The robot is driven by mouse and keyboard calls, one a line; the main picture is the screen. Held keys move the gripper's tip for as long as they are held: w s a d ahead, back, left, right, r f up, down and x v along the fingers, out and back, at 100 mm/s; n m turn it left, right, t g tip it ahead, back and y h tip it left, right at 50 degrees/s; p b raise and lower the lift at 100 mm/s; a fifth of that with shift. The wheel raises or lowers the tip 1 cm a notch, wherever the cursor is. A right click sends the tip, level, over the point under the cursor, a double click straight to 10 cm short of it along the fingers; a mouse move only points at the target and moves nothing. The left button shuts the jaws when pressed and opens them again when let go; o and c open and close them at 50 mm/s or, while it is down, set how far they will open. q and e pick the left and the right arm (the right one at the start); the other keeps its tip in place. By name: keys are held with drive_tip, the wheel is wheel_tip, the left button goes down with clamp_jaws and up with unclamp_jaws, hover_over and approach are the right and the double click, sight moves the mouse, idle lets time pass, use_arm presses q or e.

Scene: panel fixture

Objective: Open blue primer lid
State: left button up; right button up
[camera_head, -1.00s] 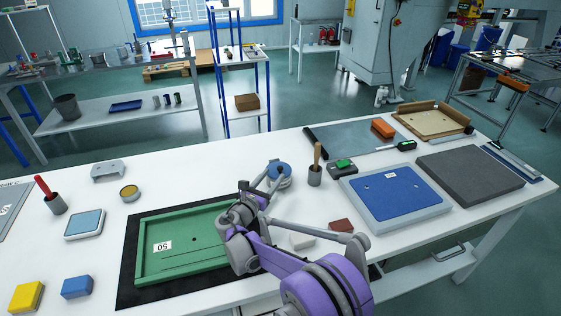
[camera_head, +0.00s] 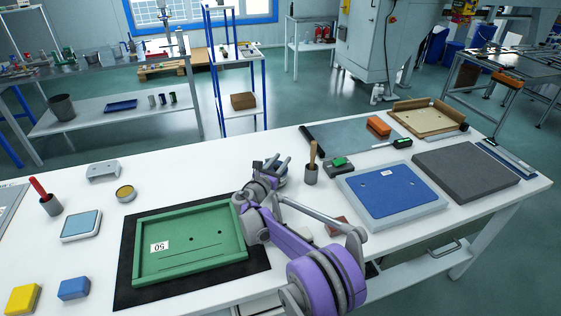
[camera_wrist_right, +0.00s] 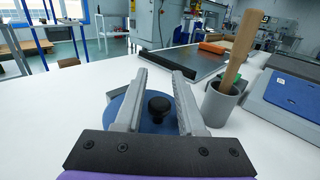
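The blue primer lid is a round blue disc with a black knob (camera_wrist_right: 159,106) in the middle, seen in the right wrist view (camera_wrist_right: 118,106). In the head view it is mostly hidden behind my right gripper (camera_head: 272,164). In the wrist view my right gripper (camera_wrist_right: 160,82) is open, with one grey finger on each side of the knob and a gap to it on both sides. Whether the fingers are level with the knob or above it I cannot tell. The container under the lid is hidden. My left gripper is not in view.
A grey cup (camera_head: 311,174) with a wooden handle stands close to the right of the lid. A green tray (camera_head: 160,270) lies on a black mat in front. A blue panel (camera_head: 390,195) is to the right.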

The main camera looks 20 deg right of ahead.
clamp_jaws()
idle(1.1)
